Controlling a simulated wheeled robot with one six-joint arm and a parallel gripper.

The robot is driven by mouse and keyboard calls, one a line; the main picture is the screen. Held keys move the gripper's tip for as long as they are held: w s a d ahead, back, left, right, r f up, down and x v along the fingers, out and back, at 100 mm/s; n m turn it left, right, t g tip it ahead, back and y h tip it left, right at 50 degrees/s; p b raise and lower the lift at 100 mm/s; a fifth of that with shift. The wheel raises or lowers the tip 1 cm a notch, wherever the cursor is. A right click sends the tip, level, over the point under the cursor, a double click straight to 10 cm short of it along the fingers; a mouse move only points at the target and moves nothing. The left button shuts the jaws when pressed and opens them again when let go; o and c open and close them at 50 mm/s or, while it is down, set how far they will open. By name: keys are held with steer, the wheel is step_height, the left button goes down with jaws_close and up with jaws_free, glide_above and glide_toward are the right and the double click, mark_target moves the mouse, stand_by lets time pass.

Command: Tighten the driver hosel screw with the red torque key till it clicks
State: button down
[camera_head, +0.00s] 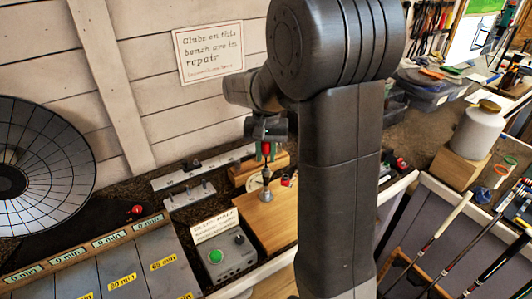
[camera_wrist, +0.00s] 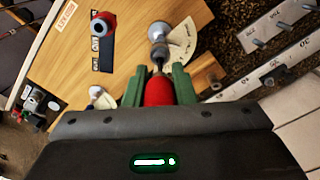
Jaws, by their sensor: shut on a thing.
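My gripper (camera_wrist: 158,88) has green fingers and is shut on the red torque key (camera_wrist: 158,92), seen by its red handle in the wrist view. The key also shows in the head view (camera_head: 266,149), hanging upright below the gripper. A thin dark shaft runs from the handle to a round silver piece (camera_wrist: 158,32) over the wooden board (camera_wrist: 65,55). I cannot tell whether the key tip is seated in a screw. The hosel screw is not distinguishable, and I cannot identify a driver head.
A fan-shaped pale scale (camera_wrist: 182,45) lies beside the silver piece. A red ringed part (camera_wrist: 103,25) is on the board. Metal rails with pegs (camera_head: 203,167) stand behind. A grey box with a green button (camera_head: 216,256) is front left. Clubs (camera_head: 447,214) lean at right.

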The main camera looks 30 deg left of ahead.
steer(key=m, duration=0.5)
steer(key=shift+f+m, duration=0.1)
steer(key=shift+m, duration=0.3)
steer(key=c, duration=1.4)
jaws_free()
steer(key=shift+o, duration=0.2)
